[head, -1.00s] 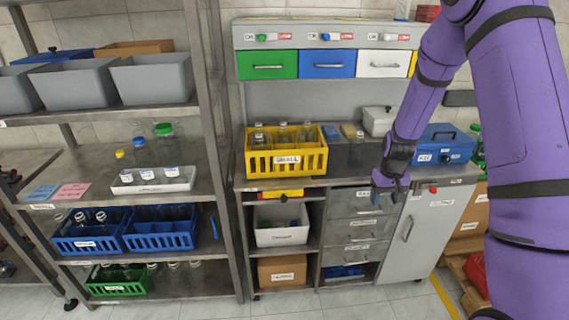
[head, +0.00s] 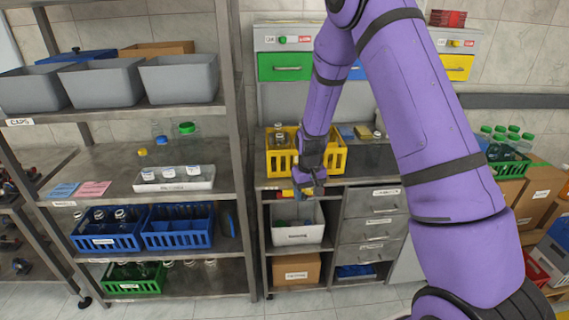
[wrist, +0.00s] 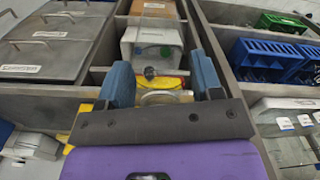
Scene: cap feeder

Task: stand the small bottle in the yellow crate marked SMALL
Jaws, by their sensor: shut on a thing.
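The yellow crate (head: 279,163) stands on the left part of the steel counter, with several clear bottles (head: 280,140) in it. My forearm and wrist cover its middle and its label. My gripper (head: 308,190) is in front of the crate, pointing down near the counter's front edge. In the wrist view, my gripper's blue fingers (wrist: 162,72) are shut on a small clear bottle (wrist: 158,98) with a dark top. The bottle cannot be made out in the head view.
An open shelf under the counter holds a grey bin (head: 297,232) and a cardboard box (head: 297,269). Drawers (head: 375,203) are to the right. A steel rack's upright (head: 240,150) stands close left of the crate. More small items stand on the counter right of the crate.

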